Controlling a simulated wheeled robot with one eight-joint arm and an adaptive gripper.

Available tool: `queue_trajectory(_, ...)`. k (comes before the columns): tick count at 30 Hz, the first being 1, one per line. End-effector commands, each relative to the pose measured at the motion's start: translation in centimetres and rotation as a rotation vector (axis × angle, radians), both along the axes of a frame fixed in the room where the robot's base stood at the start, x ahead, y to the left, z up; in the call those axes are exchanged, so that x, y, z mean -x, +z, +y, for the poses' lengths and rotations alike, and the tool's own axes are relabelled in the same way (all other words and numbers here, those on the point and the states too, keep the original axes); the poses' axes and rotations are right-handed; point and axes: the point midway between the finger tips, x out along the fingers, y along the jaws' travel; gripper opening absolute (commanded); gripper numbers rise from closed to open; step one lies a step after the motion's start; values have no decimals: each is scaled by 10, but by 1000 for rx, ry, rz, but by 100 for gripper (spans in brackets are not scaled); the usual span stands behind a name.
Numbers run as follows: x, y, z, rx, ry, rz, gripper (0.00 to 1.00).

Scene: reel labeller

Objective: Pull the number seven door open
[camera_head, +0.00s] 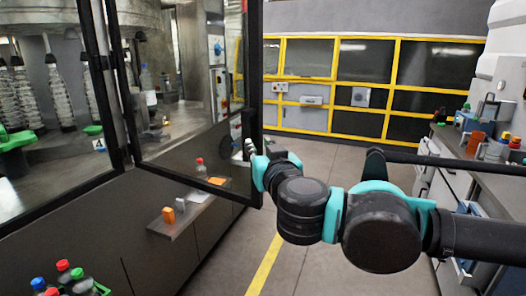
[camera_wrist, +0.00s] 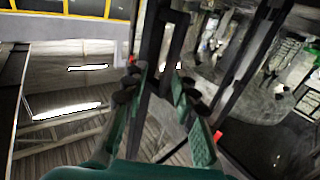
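A glass door (camera_head: 185,130) in a black frame stands at the left in the head view. My gripper (camera_head: 256,160) is at the door's right edge, just below the handle. In the wrist view, my gripper's fingers (camera_wrist: 161,88) are spread, with a gap between the tips. Contact with the handle is not clear.
A small shelf (camera_head: 176,218) with orange and white items juts out below the door. A cluttered counter (camera_head: 480,155) runs along the right. The floor (camera_head: 310,160) between is clear up to the yellow-framed wall (camera_head: 345,88).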

Motion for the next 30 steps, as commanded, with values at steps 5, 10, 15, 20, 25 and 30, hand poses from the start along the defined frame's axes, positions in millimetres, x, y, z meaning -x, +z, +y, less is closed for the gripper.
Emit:
queue_trajectory(5,14,0,-2,0,3,0,28)
queue_trajectory(10,22,0,-5,0,-1,0,28)
queue_trajectory(15,25,1,-7,0,-3,-1,28)
queue_trajectory(20,26,1,-7,0,-5,-1,28)
queue_trajectory(25,25,1,-7,0,-5,-1,28)
queue_trajectory(30,25,0,-7,0,-5,-1,28)
